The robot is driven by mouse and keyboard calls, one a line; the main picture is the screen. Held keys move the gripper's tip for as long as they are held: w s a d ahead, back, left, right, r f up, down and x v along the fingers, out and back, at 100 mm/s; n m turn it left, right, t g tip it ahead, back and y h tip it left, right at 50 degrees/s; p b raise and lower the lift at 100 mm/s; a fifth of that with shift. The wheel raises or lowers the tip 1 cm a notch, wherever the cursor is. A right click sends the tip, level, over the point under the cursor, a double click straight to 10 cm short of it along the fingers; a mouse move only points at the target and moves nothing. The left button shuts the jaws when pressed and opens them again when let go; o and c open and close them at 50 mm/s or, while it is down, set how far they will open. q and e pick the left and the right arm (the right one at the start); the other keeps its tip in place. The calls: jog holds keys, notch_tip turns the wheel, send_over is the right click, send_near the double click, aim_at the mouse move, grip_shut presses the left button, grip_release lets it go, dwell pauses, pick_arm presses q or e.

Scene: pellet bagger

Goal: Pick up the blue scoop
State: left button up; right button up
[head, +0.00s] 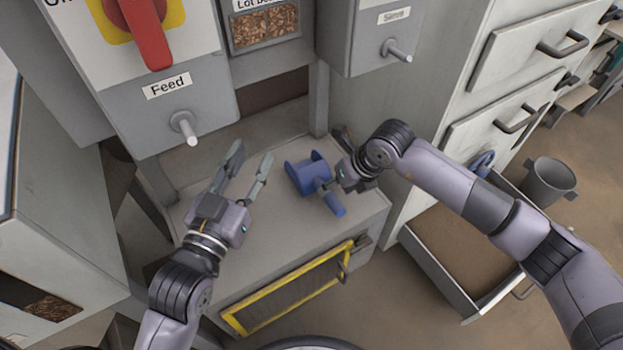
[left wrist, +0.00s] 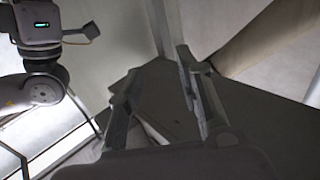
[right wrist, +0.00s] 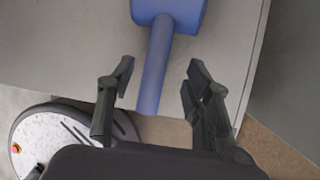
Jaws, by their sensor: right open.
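The blue scoop (head: 303,177) lies on a grey ledge (head: 270,225) below the machine, its handle towards the ledge's front edge. My right gripper (head: 331,184) is open at the scoop's right, close to the handle. In the right wrist view the scoop's handle (right wrist: 155,75) runs between the two open fingers, with a gap on each side. Whether the fingers are down at handle height I cannot tell. My left gripper (head: 250,162) is open and empty over the ledge's left part, apart from the scoop; its spread fingers also show in the left wrist view (left wrist: 157,70).
The machine's feed box (head: 165,110) with a knob and red switch rises behind my left gripper. A sieve box (head: 365,40) hangs at the upper middle. A yellow-framed panel (head: 290,290) is in the ledge's front. An open drawer (head: 440,275) and grey bucket (head: 548,180) are at right.

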aim_at(319, 186)
jog(key=shift+a+f, duration=0.2)
jog(key=shift+f, duration=0.2)
jog(key=b+x, duration=0.2)
jog(key=x, duration=0.2)
jog(key=shift+s+a, duration=0.1)
jog(key=shift+f, duration=0.2)
pick_arm(q)
notch_tip(319, 186, up, 9)
jog(key=s+t+h, duration=0.1)
jog(key=s+t, duration=0.1)
jog(key=t, duration=0.3)
jog(key=shift+s+d+f+t+h, duration=0.15)
jog(key=shift+s+d+t+h, duration=0.15)
jog(key=shift+s+h, duration=0.1)
pick_arm(e)
jog(key=shift+c, duration=0.5)
pick_arm(q)
jog(key=shift+w, duration=0.1)
pick_arm(e)
grip_shut()
